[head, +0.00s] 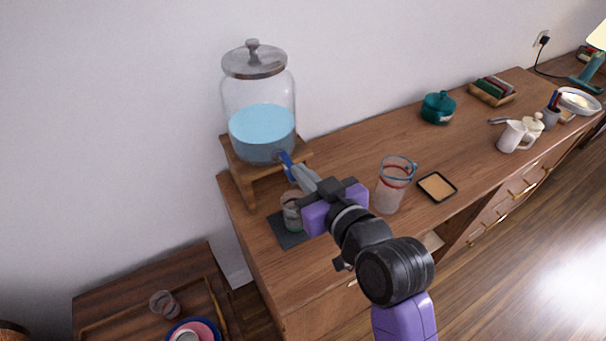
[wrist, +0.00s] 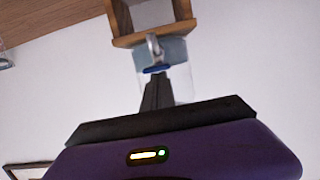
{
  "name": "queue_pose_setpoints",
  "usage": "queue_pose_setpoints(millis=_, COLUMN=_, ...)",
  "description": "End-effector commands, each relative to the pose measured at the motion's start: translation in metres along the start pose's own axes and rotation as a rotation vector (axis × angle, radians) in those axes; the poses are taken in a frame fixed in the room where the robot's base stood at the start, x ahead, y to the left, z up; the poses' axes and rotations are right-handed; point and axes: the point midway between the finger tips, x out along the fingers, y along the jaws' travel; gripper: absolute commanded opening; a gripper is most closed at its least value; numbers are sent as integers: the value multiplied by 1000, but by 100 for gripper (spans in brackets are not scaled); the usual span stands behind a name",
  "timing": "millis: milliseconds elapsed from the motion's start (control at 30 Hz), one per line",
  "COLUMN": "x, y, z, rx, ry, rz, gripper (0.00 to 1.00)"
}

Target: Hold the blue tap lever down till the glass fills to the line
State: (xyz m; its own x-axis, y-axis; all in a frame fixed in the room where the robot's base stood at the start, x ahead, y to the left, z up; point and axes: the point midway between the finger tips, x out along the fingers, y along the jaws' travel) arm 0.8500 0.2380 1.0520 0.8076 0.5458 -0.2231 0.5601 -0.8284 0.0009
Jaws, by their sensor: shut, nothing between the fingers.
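A glass dispenser (head: 262,105) with a grey lid stands on a wooden stand (head: 245,180), roughly half full of blue water. Its blue tap lever (head: 285,159) is at the front; it also shows in the wrist view (wrist: 156,70). My gripper (head: 291,168) is shut and empty, its fingertips at the lever; in the wrist view the fingertips (wrist: 157,80) seem to meet it, but I cannot tell whether they press it. A small glass (head: 291,212) stands on a dark mat (head: 284,236) below the tap, partly hidden by my gripper. Its line and fill level are unclear.
A clear jug with a red band (head: 391,190) and a tan-topped tray (head: 436,187) stand right of my arm. A teal pot (head: 438,108) and a white pitcher (head: 513,137) are farther right. A low table (head: 95,300) is at lower left.

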Motion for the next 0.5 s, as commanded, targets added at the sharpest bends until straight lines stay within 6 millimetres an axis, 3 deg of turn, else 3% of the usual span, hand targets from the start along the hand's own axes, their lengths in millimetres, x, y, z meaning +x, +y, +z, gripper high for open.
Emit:
queue_pose_setpoints(millis=33, x=2, y=0, z=10, rx=0, ry=12, rz=0, gripper=0)
queue_pose_setpoints(millis=167, x=3, y=0, z=18, rx=1, ry=49, rz=0, gripper=0)
queue_pose_setpoints(millis=500, x=2, y=0, z=12, rx=1, ry=52, rz=0, gripper=0)
